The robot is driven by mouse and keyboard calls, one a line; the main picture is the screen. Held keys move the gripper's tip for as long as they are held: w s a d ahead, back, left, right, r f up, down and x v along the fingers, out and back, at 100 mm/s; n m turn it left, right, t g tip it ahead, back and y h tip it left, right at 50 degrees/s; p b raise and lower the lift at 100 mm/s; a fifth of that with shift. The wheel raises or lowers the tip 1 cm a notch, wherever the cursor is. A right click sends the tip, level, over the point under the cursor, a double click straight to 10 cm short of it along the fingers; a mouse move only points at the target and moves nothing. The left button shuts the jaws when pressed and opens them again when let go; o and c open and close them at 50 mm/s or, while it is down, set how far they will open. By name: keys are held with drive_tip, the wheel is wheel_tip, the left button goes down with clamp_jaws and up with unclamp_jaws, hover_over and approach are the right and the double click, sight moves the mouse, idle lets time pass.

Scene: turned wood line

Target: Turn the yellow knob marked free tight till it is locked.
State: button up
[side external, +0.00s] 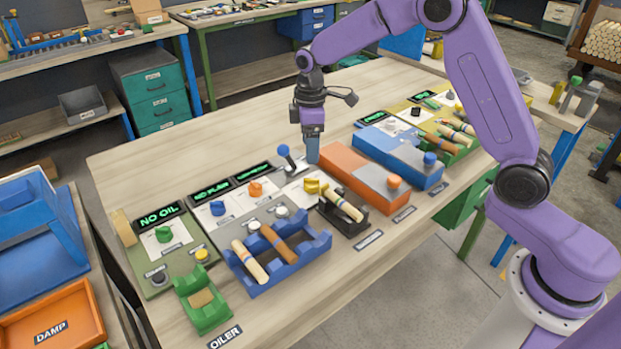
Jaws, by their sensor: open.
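A yellow knob (313,186) sits on a pale plate in the middle of the bench, close to a black cradle (343,218) that holds a light wooden turned piece (342,204). The wording around the knob is too small to read, so I cannot tell which way it points. My gripper (312,158) hangs pointing down just behind the knob in the picture, apart from it. It is open and I see nothing held in it. The gap between the fingers is not clear from this side.
A blue-topped lever (285,153) stands left of my gripper. An orange and grey box (361,178) lies close on its right, and a blue box (400,155) beyond. Left are an orange knob (256,189) and a blue rack (280,258) with turned pieces. The back of the bench is clear.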

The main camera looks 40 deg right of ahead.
sight(310, 179)
wheel_tip(310, 179, down, 11)
drive_tip(key=shift+r, duration=0.15)
idle(0.4)
drive_tip(key=c, duration=1.1)
